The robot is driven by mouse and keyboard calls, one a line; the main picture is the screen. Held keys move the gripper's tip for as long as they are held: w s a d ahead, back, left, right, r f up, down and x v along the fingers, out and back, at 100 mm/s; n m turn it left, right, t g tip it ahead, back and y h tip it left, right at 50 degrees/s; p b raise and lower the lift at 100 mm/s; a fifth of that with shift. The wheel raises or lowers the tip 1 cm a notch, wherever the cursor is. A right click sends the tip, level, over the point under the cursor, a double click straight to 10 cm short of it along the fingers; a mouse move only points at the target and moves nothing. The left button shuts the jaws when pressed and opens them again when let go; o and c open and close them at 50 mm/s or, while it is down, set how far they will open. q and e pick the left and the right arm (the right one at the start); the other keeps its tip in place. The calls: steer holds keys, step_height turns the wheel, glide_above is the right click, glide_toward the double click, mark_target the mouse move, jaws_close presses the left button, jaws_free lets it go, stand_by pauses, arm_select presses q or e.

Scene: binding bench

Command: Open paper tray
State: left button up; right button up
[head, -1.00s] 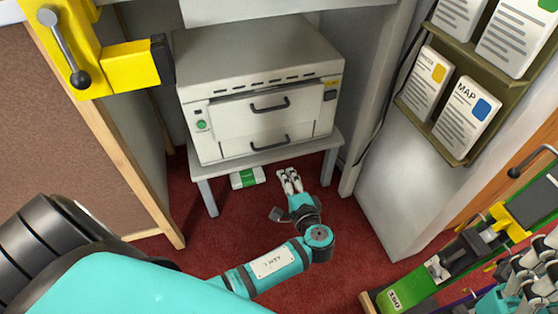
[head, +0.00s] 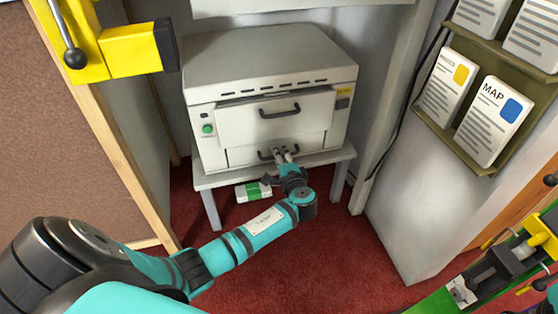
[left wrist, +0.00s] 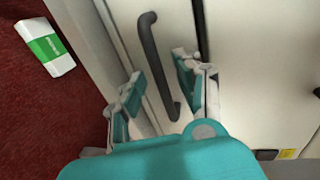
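The white machine (head: 270,65) stands on a low white table and has two front panels, one above the other, each with a dark bar handle. The lower panel (head: 240,155), seemingly the paper tray, looks closed. Its handle (head: 264,154) is partly hidden by my left gripper (head: 282,151), which is right at it. In the left wrist view the handle (left wrist: 152,60) runs between the spread fingers of the left gripper (left wrist: 157,72); the fingers are apart and not closed on it. My right gripper is not in view.
A green-and-white paper pack (head: 253,191) lies on the red floor by the table. The upper panel (head: 265,120) is just above. A brown board (head: 60,140) stands at left, a leaflet rack (head: 470,140) at right. The carpet in front is clear.

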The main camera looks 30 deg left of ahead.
arm_select(q)
steer(key=shift+w+a, duration=0.3)
steer(key=shift+a, duration=0.05)
jaws_close()
stand_by(0.4)
